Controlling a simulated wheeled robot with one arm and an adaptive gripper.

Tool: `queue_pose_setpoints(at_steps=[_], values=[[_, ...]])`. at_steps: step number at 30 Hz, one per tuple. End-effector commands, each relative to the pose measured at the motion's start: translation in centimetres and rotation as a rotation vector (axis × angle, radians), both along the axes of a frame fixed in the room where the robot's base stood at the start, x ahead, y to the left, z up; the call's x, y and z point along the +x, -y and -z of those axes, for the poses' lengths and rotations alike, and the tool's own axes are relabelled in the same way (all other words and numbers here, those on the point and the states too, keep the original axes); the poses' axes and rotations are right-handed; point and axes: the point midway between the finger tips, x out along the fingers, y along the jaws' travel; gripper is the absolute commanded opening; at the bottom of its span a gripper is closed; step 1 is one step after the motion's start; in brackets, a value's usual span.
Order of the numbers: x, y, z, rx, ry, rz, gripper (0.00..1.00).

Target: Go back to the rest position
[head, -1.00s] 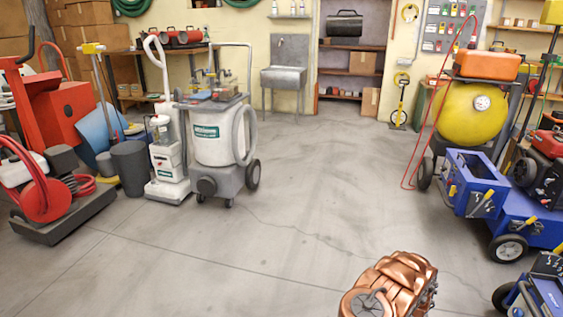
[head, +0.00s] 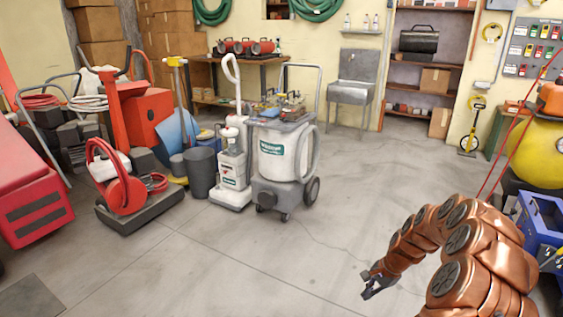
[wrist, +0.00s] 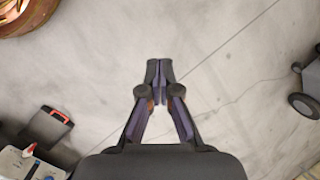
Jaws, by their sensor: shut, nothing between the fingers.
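My gripper (head: 374,288) shows in the head view at the end of my copper-coloured arm, low and right of the middle, above bare floor. In the wrist view my gripper (wrist: 160,68) points up the picture with its two dark fingertips together and nothing between them. Only concrete floor shows past the tips. No object is held.
Open concrete floor (head: 230,265) lies in the middle. A white tank cart (head: 285,160), a white upright machine (head: 233,170) and a red reel machine (head: 125,195) stand to the left. A red cabinet (head: 30,200) is at far left. A yellow tank (head: 540,150) and blue cart (head: 540,225) stand right.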

Motion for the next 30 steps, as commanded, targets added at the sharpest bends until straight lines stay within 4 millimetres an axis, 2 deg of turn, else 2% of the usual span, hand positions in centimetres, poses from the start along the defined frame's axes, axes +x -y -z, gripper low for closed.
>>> queue_pose_setpoints(at_steps=[1,5,12,17,21,30], values=[[-0.3,-1.3,-2.9,0.007,0.014,-0.044,0.0],[-1.6,-4.1,-8.0,0.015,0.041,-0.159,0.0],[-5.4,-8.2,-16.7,0.011,0.075,-0.364,0.0],[-8.6,-10.1,-21.9,-0.004,0.095,-0.492,0.0],[-11.9,-11.3,-25.9,-0.024,0.1,-0.599,0.0],[-19.3,-12.5,-33.3,-0.085,0.102,-0.798,0.0]])
